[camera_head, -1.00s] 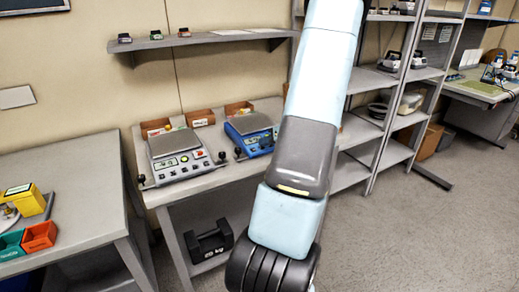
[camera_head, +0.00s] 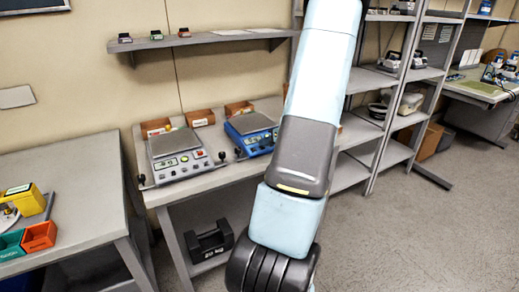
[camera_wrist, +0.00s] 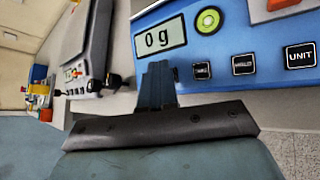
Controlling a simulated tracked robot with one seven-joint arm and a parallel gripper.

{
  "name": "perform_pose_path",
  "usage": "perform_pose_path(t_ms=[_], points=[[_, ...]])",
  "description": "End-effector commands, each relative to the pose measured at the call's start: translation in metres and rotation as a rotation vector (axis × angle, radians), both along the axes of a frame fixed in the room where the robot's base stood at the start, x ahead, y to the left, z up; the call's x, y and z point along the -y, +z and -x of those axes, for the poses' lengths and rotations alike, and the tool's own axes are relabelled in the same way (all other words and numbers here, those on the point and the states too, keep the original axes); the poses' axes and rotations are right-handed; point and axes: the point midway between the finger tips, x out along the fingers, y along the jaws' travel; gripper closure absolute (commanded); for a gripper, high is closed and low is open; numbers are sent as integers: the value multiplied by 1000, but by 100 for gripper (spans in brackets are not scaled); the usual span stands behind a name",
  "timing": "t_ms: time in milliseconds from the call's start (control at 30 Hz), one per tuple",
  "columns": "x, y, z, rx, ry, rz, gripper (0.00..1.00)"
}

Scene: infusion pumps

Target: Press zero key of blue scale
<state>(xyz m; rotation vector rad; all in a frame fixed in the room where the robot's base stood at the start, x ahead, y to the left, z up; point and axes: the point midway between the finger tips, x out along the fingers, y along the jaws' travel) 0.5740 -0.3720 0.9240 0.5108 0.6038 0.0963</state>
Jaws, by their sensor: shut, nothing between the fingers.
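The blue scale (camera_head: 252,135) stands on the bench in the head view, its right part hidden behind my arm. Its blue front panel (camera_wrist: 225,45) fills the upper right of the wrist view. The display (camera_wrist: 160,39) reads "0 g", with a green round level (camera_wrist: 207,20) beside it. Three dark keys run along the panel: a left key (camera_wrist: 202,70), a middle key (camera_wrist: 243,65) and a UNIT key (camera_wrist: 300,56). The left and middle labels are too small to read surely. My gripper (camera_wrist: 158,70) is shut and empty, below the display and left of the keys. Contact cannot be told.
A grey scale (camera_head: 180,155) stands left of the blue one on the bench and also shows in the wrist view (camera_wrist: 92,50). Small orange bins (camera_head: 200,117) sit behind them. A wall shelf (camera_head: 205,38) hangs above. A black weight (camera_head: 210,241) rests on the lower shelf.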

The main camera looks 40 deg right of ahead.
Motion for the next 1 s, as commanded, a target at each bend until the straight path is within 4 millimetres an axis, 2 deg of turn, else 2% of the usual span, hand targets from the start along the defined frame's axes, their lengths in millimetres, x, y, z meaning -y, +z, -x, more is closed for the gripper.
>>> perform_pose_path(t_ms=[300,667,1000], points=[[-1,12,3,0,1,1,100],[-1,14,4,0,1,1,100],[-2,39,10,0,0,3,100]])
